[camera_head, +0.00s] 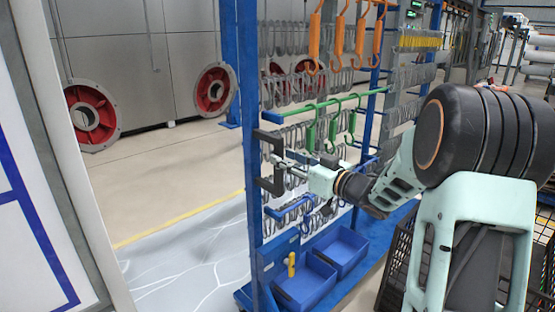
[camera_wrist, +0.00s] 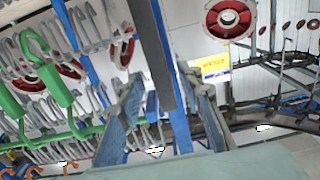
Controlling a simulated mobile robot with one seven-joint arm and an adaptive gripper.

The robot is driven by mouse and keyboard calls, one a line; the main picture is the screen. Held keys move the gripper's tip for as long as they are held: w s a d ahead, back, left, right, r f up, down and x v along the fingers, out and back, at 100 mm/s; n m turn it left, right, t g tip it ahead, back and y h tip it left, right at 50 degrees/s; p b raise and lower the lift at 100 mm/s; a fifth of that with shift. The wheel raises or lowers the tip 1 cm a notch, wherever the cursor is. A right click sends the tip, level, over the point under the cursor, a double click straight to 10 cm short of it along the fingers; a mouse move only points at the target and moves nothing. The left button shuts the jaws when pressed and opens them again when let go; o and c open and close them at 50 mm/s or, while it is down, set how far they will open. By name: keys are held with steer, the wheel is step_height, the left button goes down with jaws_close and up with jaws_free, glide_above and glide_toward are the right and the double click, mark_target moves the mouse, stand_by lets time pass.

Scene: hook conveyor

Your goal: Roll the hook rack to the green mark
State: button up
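The hook rack (camera_head: 254,130) is a tall blue frame hung with rows of grey, orange and green hooks. A dark grey bracket-shaped handle (camera_head: 268,186) stands out from its left post. My gripper (camera_head: 280,164) is at this handle, reaching in from the right. In the wrist view the fingers of my gripper (camera_wrist: 160,82) are spread apart. The handle's dark bar (camera_wrist: 150,45) and the blue post (camera_wrist: 178,70) show between them, with gaps to the fingers. Contact with the bar cannot be made out. No green floor mark is visible.
Blue bins (camera_head: 305,287) sit low on the rack. A white panel (camera_head: 40,190) stands at the near left. Red-centred wheels (camera_head: 92,115) lean by the back wall. The floor left of the rack is open, with a yellow line (camera_head: 180,219). A black crate (camera_head: 400,275) stands at right.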

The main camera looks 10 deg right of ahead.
mark_target(278, 155)
steer(key=shift+x, duration=1.6)
steer(key=shift+c, duration=0.2)
jaws_close()
